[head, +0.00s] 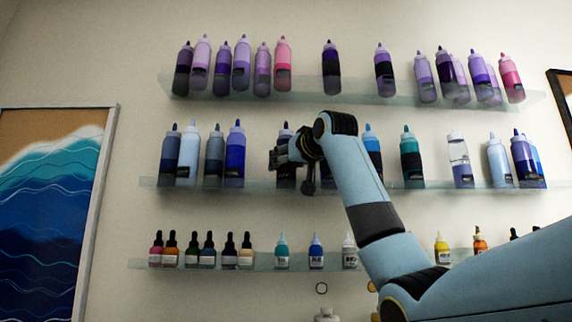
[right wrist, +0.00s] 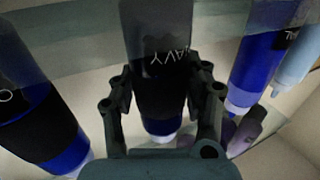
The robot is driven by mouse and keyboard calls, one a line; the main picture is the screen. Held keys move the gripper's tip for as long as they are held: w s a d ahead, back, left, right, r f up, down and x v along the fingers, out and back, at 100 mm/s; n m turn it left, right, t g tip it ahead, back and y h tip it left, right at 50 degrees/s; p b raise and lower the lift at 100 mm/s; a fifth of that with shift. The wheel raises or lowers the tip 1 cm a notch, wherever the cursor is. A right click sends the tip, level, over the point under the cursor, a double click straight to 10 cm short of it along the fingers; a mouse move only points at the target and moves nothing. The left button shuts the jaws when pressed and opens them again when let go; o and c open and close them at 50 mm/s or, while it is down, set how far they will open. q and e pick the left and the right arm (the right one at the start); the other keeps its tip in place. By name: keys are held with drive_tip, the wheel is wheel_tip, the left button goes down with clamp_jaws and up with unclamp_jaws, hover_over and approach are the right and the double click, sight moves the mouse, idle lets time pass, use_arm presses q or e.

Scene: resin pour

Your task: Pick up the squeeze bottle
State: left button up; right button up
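The squeeze bottle (right wrist: 160,100) in the right wrist view has a dark band with the letters "AVY" readable and a blue part near its lower end. It stands between the two fingers of my right gripper (right wrist: 163,85), one finger on each side. I cannot tell whether the fingers press on it. In the head view my right gripper (head: 290,158) is at the middle shelf, in front of a dark bottle (head: 285,131) whose middle it covers. My left gripper is not in view.
The middle glass shelf (head: 240,184) holds several blue and teal bottles; close neighbours show in the right wrist view on the left (right wrist: 40,125) and right (right wrist: 255,65). The upper shelf (head: 300,86) holds purple and pink bottles. The lower shelf (head: 200,267) holds small bottles.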

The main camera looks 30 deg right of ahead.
sight(288, 131)
drive_tip(key=c, duration=0.7)
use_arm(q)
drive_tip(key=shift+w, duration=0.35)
use_arm(e)
drive_tip(key=shift+s+r, duration=0.2)
drive_tip(key=shift+r, duration=0.2)
drive_tip(key=shift+c, duration=0.2)
wheel_tip(288, 131, up, 7)
drive_tip(key=shift+s+a+f+b, duration=0.1)
drive_tip(key=shift+a+f+b, duration=0.05)
drive_tip(key=shift+b, duration=0.25)
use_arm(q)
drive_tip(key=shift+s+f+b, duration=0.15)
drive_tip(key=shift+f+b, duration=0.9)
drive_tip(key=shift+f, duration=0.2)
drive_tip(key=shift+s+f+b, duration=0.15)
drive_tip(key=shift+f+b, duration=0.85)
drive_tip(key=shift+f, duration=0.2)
use_arm(e)
drive_tip(key=s+a, duration=0.5)
drive_tip(key=s, duration=0.3)
drive_tip(key=s+a, duration=0.5)
drive_tip(key=s, duration=0.3)
drive_tip(key=shift+s+f, duration=0.2)
drive_tip(key=shift+s, duration=0.1)
